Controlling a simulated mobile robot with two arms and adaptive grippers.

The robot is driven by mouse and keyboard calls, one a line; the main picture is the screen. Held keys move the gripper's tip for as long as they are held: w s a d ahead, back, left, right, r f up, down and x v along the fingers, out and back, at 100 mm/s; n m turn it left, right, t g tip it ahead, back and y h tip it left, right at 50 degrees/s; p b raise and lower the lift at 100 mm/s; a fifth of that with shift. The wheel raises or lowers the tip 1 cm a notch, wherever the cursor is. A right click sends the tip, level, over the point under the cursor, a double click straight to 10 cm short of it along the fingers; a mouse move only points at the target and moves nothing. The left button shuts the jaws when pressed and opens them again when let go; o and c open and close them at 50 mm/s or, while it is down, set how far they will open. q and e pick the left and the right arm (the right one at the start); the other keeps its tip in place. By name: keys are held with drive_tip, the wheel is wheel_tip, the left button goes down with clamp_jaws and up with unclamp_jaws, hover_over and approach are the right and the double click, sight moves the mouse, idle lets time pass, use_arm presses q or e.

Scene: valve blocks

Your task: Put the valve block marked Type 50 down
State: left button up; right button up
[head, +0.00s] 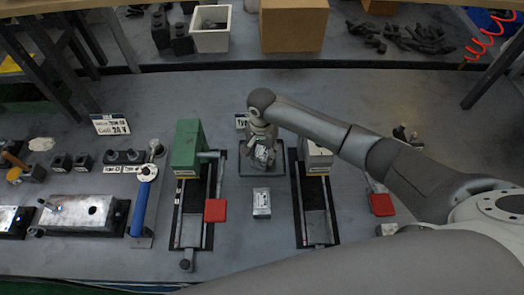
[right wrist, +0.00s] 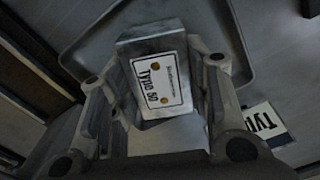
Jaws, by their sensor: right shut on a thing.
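The valve block marked Type 50 (right wrist: 158,80) is a silver metal box with a white label; in the right wrist view it sits between the fingers of my right gripper (right wrist: 160,100). In the head view my right gripper (head: 262,150) points down over a dark shallow tray (head: 247,170), shut on the block, which is mostly hidden there. The tray's raised rim also shows behind the block in the right wrist view (right wrist: 240,50). I cannot tell whether the block touches the tray. My left gripper is not in view.
Another metal block (head: 262,203) lies in front of the tray. A green fixture (head: 187,148) on a dark rail stands left, and a second rail (head: 316,205) lies right. A card starting "Typ" (right wrist: 264,122) is beside the tray. A cardboard box (head: 294,25) stands behind.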

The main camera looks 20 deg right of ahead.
sight(262, 152)
drive_tip(key=o, duration=1.3)
wheel_tip(262, 152, up, 12)
drive_tip(key=shift+r+b, duration=0.1)
drive_tip(key=shift+b, duration=0.35)
